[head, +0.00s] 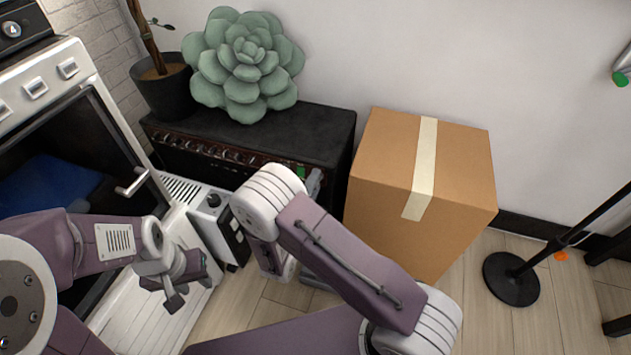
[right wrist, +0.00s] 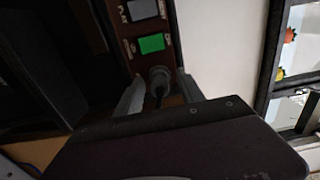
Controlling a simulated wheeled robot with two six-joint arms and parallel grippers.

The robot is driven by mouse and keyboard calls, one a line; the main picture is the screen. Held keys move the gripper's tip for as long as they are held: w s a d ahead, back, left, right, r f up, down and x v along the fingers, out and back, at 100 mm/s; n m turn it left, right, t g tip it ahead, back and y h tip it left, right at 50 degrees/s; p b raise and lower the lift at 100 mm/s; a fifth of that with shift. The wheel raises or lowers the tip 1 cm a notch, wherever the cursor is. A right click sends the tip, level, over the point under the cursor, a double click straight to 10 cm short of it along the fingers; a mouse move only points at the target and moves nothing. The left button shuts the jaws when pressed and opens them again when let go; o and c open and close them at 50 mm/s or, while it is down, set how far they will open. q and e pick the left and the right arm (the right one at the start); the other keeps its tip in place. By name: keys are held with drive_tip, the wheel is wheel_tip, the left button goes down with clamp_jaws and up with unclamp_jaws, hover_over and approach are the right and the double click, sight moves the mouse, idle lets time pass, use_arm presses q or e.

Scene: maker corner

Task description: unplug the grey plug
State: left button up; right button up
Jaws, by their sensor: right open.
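The grey plug (right wrist: 158,80) sits in the panel of the black amplifier, just below a lit green switch (right wrist: 152,44) in the right wrist view. A dark cable hangs from it. My right gripper (right wrist: 160,92) is open, with one finger on each side of the plug; I cannot tell whether they touch it. In the head view the plug is hidden behind my right arm, at the right end of the amplifier (head: 320,125). My left gripper (head: 190,292) is low at the left, empty, with its fingers apart.
A cardboard box (head: 465,165) stands close to the amplifier's right. A large succulent (head: 245,65) and a potted plant (head: 165,90) are at the back left. A white oven (head: 80,70) is at the left. A black stand (head: 510,280) is on the right floor.

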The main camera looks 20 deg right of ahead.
idle(0.5)
drive_tip(key=shift+p, duration=0.4)
clamp_jaws()
idle(1.2)
drive_tip(key=shift+p+v, duration=0.7)
drive_tip(key=shift+v, duration=2.3)
